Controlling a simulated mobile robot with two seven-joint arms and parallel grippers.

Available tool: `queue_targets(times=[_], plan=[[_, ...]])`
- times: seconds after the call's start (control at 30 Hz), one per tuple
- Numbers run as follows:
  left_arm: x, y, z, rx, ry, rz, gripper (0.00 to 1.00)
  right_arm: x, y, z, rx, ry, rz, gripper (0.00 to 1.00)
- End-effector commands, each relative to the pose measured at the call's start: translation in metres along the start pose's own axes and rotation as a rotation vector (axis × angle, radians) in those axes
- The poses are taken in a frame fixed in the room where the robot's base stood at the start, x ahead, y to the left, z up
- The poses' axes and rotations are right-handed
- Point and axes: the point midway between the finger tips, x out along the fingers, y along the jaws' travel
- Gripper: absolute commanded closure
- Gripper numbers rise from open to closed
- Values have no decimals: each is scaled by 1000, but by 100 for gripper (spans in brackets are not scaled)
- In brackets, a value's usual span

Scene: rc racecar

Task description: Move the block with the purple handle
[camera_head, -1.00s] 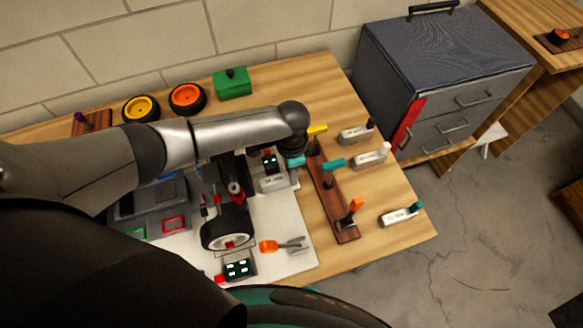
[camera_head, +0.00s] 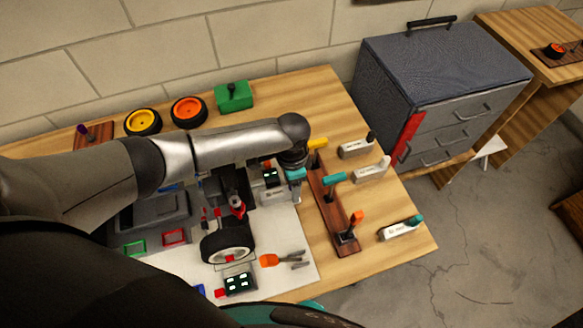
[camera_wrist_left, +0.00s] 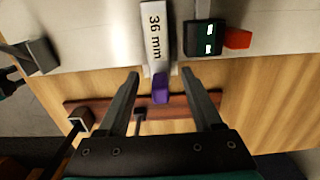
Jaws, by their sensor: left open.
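In the left wrist view, a light block (camera_wrist_left: 156,38) with a "36 mm" label lies on the pale surface, with a purple handle end (camera_wrist_left: 160,89) toward me. My left gripper (camera_wrist_left: 160,74) is open, its fingers on either side of the purple handle with gaps to both. In the head view my left gripper (camera_head: 295,178) hangs over the mat's right part, beside a labelled grey block (camera_head: 274,195); the purple end is hidden there. My right gripper is not in view.
A dark wooden rack (camera_head: 341,222) with yellow, teal and orange handles stands to the right. A small screen unit (camera_wrist_left: 203,38) sits close beside the block. Labelled blocks (camera_head: 371,171) lie beyond the rack. A toy car wheel (camera_head: 226,243) is nearby.

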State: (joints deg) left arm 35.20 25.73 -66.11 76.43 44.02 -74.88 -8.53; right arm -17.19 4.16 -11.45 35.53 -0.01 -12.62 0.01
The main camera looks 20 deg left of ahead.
Motion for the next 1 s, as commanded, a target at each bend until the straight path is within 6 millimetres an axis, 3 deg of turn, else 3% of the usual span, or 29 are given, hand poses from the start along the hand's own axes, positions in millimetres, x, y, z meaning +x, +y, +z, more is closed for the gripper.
queue_targets(times=[0.4,0.6,0.8,1.0], plan=[[-95,-1,-1,1,5,-3,33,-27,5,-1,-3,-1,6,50],[-130,-1,0,1,3,-2,33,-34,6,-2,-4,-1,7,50],[-144,0,0,0,1,-1,33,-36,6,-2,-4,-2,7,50],[-145,0,0,0,0,-1,33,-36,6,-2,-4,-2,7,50]])
